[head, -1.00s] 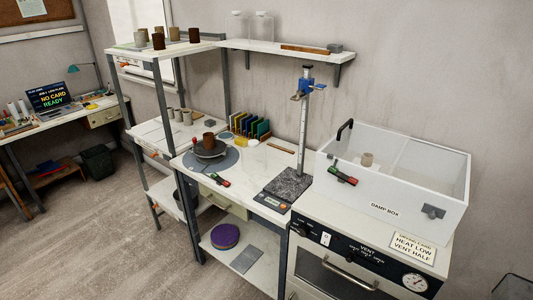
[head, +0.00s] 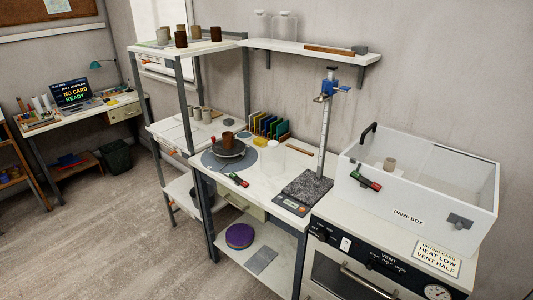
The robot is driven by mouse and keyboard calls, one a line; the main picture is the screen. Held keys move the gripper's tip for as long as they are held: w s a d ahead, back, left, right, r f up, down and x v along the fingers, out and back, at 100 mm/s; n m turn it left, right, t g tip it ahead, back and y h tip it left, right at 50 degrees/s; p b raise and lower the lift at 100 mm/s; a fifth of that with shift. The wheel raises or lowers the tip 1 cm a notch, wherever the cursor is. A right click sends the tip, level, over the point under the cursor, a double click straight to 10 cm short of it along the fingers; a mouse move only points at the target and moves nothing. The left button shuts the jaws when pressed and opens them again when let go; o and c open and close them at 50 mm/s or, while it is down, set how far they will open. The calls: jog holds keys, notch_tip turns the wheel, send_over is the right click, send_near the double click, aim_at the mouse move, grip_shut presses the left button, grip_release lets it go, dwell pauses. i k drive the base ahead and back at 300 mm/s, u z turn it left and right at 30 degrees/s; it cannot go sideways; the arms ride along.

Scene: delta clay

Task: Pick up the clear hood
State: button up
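A faint clear cylinder (head: 271,160), which looks like a clear hood, stands upright on the white worktop, right of the grey round wheel. Two more clear vessels stand on the wall shelf: one on the left (head: 261,25) and one on the right (head: 284,26). I cannot tell for sure which of these is the clear hood. My gripper is not in view.
A measuring stand (head: 325,130) rises right of the clear cylinder on a dark speckled plate (head: 303,188). A brown cup (head: 228,139) sits on the wheel. Coloured cards (head: 265,125) stand behind. The damp box (head: 420,200) is at right; open floor (head: 110,230) lies at left.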

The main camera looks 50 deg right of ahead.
aim_at(272, 152)
jog(key=i, duration=0.95)
jog(key=z, duration=0.05)
